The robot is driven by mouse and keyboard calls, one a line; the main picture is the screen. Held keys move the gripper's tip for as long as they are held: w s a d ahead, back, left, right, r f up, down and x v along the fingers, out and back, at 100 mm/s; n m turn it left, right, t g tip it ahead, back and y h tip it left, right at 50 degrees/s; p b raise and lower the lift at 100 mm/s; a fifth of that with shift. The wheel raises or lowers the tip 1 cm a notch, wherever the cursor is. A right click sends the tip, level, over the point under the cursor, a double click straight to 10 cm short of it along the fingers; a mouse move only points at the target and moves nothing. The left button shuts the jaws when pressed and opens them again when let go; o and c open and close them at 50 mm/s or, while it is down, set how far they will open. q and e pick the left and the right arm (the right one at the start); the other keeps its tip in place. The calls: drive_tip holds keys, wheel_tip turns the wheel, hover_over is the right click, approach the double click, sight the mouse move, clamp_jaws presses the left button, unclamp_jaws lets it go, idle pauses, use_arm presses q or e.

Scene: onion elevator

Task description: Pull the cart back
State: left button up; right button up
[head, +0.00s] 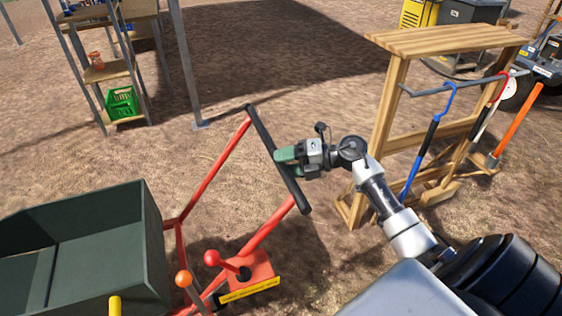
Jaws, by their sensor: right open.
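The cart (150,240) is at the lower left, with a dark green box and a red frame. Its red handle arms rise to a black crossbar (264,132). My right gripper (286,156) is at the middle of the crossbar, its greenish fingertips at the bar. The jaws are open, and whether they straddle the bar or only touch it is hard to tell. A red-knobbed lever (212,258) stands on a red plate at the foot of the handle. My left gripper is not in view.
A wooden rack (445,42) with hanging blue, red and orange-handled tools stands close to the right of my right arm. A metal shelf (105,72) with a green crate (121,103) is at the upper left. Bare ground lies beyond the handle.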

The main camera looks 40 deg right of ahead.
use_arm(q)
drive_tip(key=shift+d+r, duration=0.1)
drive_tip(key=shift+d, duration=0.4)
use_arm(e)
drive_tip(key=shift+w+a+f, duration=0.15)
drive_tip(key=shift+w+a, duration=0.25)
drive_tip(key=shift+a, duration=0.15)
clamp_jaws()
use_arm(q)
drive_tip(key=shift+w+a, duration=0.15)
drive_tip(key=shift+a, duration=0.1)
use_arm(e)
drive_tip(key=shift+d, duration=0.1)
